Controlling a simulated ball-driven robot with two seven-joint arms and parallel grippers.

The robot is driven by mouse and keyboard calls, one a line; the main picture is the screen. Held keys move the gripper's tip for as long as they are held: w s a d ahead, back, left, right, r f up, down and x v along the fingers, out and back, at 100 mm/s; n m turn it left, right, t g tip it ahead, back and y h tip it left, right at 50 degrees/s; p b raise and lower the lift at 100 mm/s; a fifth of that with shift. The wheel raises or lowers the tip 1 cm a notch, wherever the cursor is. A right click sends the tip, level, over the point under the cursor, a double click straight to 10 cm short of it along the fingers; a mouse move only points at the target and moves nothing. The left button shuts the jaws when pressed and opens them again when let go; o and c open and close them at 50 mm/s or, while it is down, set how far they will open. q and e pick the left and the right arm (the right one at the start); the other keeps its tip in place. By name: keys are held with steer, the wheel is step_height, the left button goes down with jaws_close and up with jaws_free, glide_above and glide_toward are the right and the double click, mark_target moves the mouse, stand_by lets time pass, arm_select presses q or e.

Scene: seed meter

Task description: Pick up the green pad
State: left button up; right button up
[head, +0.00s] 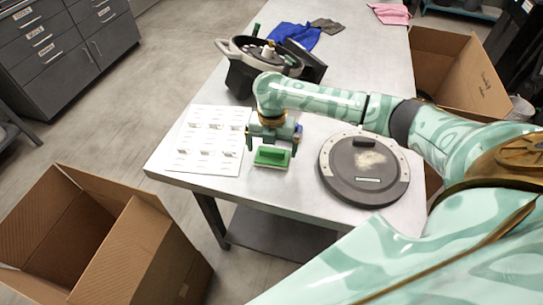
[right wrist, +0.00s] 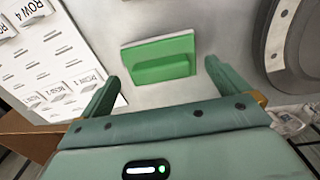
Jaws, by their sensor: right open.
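The green pad (head: 271,156) lies on the metal table near its front edge, between a white labelled sheet and a round dark disc. In the right wrist view the pad (right wrist: 160,60) is a green block with a raised grip on top and a pale edge. My right gripper (head: 273,142) is above the pad in the head view. In the right wrist view my right gripper (right wrist: 158,80) is open, with its two fingers apart and the pad ahead between and beyond their tips. Nothing is held. My left gripper is not in view.
The white sheet (head: 180,155) with small labelled cards lies left of the pad. The round dark disc (head: 365,185) with a pale rim is to the right. A black pot-like device (head: 240,76) and blue cloth (head: 268,38) are behind. Cardboard boxes stand left (head: 150,245) and right (head: 485,85).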

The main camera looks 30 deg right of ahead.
steer(key=shift+d+f, duration=0.1)
steer(key=shift+f, duration=0.85)
steer(key=shift+w, duration=0.1)
steer(key=c, duration=0.8)
steer(key=shift+c, duration=0.2)
steer(key=shift+r, duration=0.2)
